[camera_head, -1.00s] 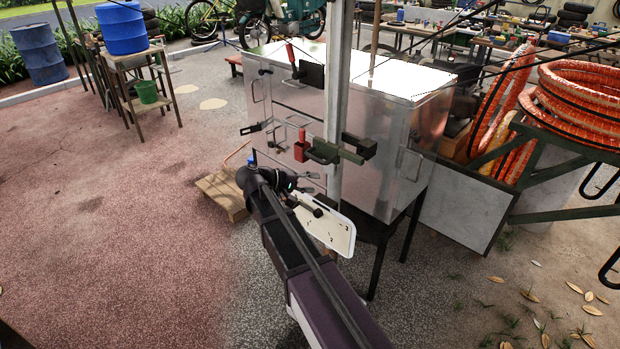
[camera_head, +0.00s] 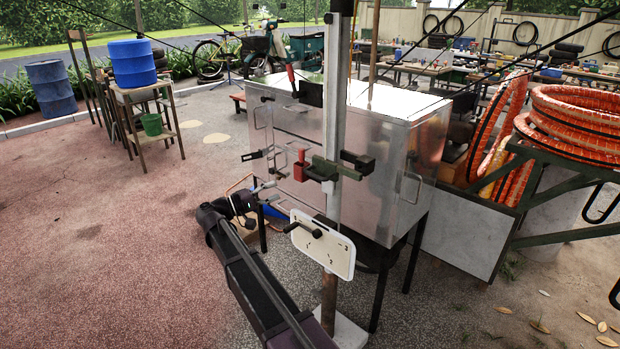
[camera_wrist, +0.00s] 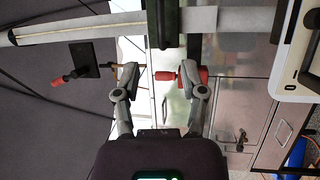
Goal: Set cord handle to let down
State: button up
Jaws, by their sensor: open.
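An upright metal post (camera_head: 334,120) stands in front of a shiny metal cabinet. A red handle (camera_head: 301,165) on a dark green and black bracket (camera_head: 338,169) is fixed to the post. Lower down is a white plate (camera_head: 335,253) with small dark marks and a black lever (camera_head: 303,229) pointing left. Which part is the cord handle I cannot tell. My gripper (camera_head: 263,200) is open, left of the plate and below the red handle. In the wrist view my gripper (camera_wrist: 158,76) has red parts (camera_wrist: 165,76) between and behind its fingertips; it appears empty. The white plate (camera_wrist: 297,50) shows at right.
Another red handle with a black block (camera_head: 308,92) sits higher, by the cabinet's top. The metal cabinet (camera_head: 385,150) stands close behind the post. Orange hose coils (camera_head: 575,115) lie on a green rack at right. The paved ground at left is open.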

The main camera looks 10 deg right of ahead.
aim_at(314, 174)
jog(key=shift+d, duration=0.1)
jog(key=p+x, duration=0.2)
jog(key=x, duration=1.1)
jog(key=shift+d+r, duration=0.15)
jog(key=shift+d, duration=0.05)
